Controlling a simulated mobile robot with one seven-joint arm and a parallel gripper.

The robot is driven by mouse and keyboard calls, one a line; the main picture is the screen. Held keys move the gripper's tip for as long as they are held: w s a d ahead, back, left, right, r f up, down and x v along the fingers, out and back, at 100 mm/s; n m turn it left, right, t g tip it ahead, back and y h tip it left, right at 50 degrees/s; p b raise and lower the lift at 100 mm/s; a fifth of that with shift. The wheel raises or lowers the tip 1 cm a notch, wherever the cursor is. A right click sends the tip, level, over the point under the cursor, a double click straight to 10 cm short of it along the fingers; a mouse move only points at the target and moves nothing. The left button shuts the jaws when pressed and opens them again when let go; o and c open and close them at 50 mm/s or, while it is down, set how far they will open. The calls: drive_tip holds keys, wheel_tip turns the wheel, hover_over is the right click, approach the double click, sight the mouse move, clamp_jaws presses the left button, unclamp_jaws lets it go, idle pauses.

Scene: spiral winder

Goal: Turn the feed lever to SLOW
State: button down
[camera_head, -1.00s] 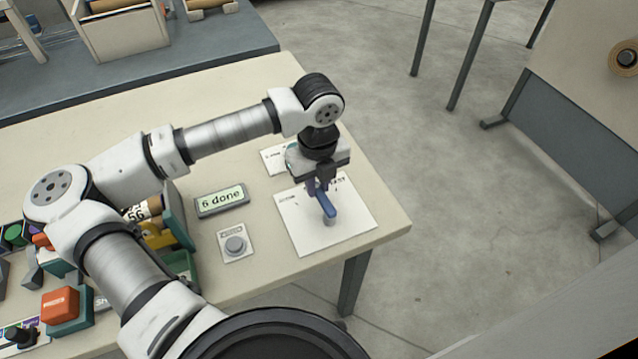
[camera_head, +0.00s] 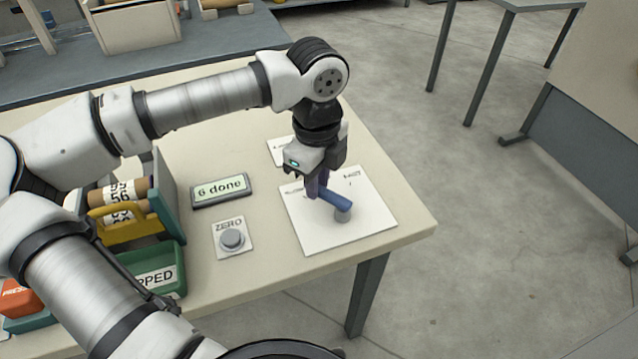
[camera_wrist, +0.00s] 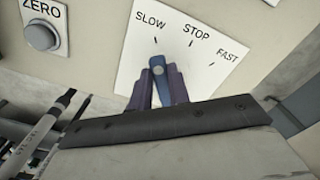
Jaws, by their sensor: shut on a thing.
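The blue feed lever (camera_head: 334,198) stands on a white plate (camera_head: 368,215) near the table's front right corner. Its grey hub (camera_head: 343,215) is at the near end. The plate is marked SLOW, STOP and FAST in the wrist view. My gripper (camera_head: 318,188) is shut on the lever's far part, with a finger on either side of it. In the wrist view the lever (camera_wrist: 158,66) shows between the fingertips, and its free end points up and slightly left, toward the SLOW tick (camera_wrist: 155,40). The hub is hidden there behind my gripper.
A ZERO button (camera_head: 232,240) and a display reading "6 done" (camera_head: 220,190) stand left of the plate. A green bin (camera_head: 150,270) and a holder with labelled rolls (camera_head: 125,200) stand farther left. Open floor lies right of the table.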

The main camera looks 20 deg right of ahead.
idle(0.4)
drive_tip(key=c, duration=1.3)
unclamp_jaws()
wheel_tip(320, 180, up, 14)
drive_tip(key=shift+f+b, duration=0.1)
drive_tip(key=shift+b, duration=0.25)
drive_tip(key=shift+s, duration=0.1)
